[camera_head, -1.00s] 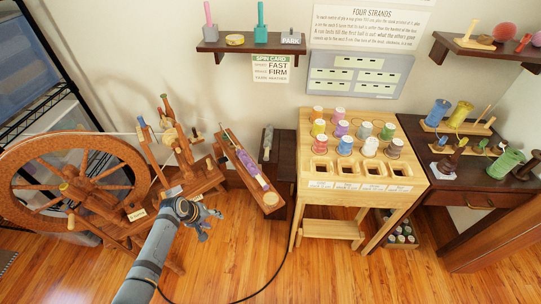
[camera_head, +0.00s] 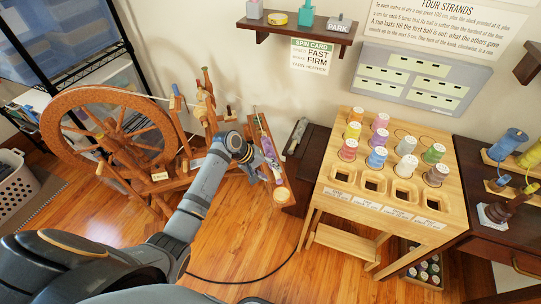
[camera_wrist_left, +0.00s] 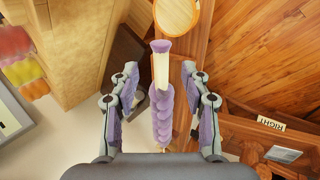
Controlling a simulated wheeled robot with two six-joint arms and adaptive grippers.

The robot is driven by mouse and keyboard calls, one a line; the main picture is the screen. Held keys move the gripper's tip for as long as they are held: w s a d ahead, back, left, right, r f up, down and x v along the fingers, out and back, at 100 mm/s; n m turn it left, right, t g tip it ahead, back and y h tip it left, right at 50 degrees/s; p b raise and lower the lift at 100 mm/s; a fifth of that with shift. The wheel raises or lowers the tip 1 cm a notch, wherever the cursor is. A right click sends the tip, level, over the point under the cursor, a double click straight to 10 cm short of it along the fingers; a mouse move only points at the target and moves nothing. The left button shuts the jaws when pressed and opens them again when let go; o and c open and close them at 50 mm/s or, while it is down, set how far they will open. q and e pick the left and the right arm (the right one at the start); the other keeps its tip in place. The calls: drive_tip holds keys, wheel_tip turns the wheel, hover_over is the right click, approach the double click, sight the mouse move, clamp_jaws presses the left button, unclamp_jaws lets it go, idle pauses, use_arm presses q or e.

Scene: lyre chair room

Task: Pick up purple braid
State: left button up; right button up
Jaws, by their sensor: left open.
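The purple braid (camera_head: 267,147) lies lengthwise on the narrow wooden bench beside the spinning wheel. In the left wrist view the braid (camera_wrist_left: 162,112) is a lumpy purple plait with a pale section and a purple end cap. My left gripper (camera_head: 257,164) is over the bench at the braid. In the left wrist view the left gripper (camera_wrist_left: 160,78) is open, with one finger on each side of the braid and visible gaps between. The fingers' inner pads look purple too. Part of the braid is hidden behind the gripper body. My right gripper is not in view.
The spinning wheel (camera_head: 110,135) stands left of the bench. A light wooden stand (camera_head: 395,150) with several coloured spools stands to the right. A round wooden disc (camera_wrist_left: 176,16) sits at the bench end. A black cable runs across the floor.

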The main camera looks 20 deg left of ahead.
sight(277, 178)
use_arm(q)
drive_tip(key=x, duration=0.5)
drive_tip(key=shift+s+b, duration=0.1)
drive_tip(key=shift+b, duration=0.2)
clamp_jaws()
